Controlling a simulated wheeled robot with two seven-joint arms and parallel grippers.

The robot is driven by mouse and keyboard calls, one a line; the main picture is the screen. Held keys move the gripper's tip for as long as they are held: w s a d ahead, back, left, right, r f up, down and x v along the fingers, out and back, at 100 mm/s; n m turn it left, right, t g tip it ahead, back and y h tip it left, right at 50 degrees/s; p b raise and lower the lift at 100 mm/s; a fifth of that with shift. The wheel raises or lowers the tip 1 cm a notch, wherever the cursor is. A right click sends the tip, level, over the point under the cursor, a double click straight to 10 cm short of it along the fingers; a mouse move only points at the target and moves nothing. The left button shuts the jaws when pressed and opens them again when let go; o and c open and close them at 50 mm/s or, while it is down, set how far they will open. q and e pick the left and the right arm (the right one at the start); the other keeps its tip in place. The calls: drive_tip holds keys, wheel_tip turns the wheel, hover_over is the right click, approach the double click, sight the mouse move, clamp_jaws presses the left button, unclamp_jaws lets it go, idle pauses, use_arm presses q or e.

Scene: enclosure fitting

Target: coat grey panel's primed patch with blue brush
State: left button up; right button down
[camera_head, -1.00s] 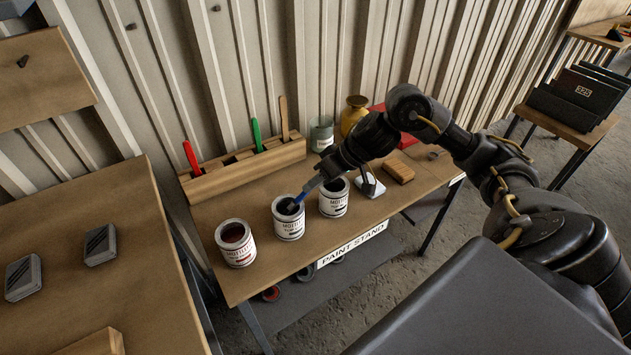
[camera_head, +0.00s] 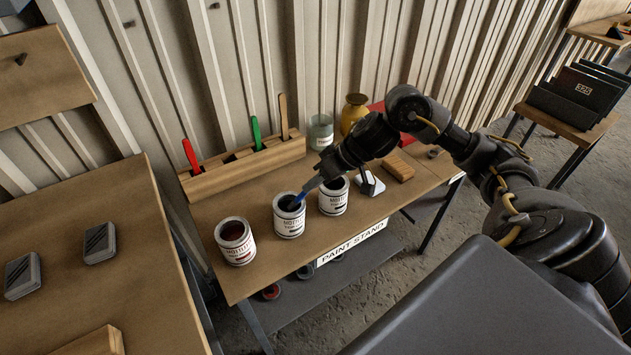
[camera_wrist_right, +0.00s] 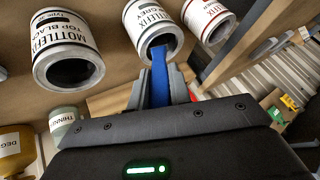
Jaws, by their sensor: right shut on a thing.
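The blue brush (camera_head: 300,197) is in my right gripper (camera_head: 314,183). Its lower end is inside the mouth of the middle can (camera_head: 289,222), so the bristles are hidden. In the right wrist view the blue handle (camera_wrist_right: 160,77) sits between the closed fingers (camera_wrist_right: 160,88), and the can there (camera_wrist_right: 150,28) has a label that seems to end in "GREY". Two small grey pieces with dark striped tops lie on the left bench, one nearer the stand (camera_head: 100,243) and one at the left edge (camera_head: 22,276). I cannot tell whether either is the grey panel. My left gripper is out of view.
A red can (camera_head: 237,249) and a black can (camera_head: 334,203) flank the middle can closely on the paint stand (camera_head: 265,278). A wooden rack (camera_head: 240,171) behind holds red and green handled tools. A jar (camera_head: 320,134) and a yellow bottle (camera_head: 353,114) stand at the back.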

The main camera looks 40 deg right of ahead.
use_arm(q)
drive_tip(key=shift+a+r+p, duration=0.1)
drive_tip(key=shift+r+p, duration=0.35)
use_arm(e)
drive_tip(key=shift+s+f, duration=0.1)
drive_tip(key=shift+f, duration=0.1)
idle(1.4)
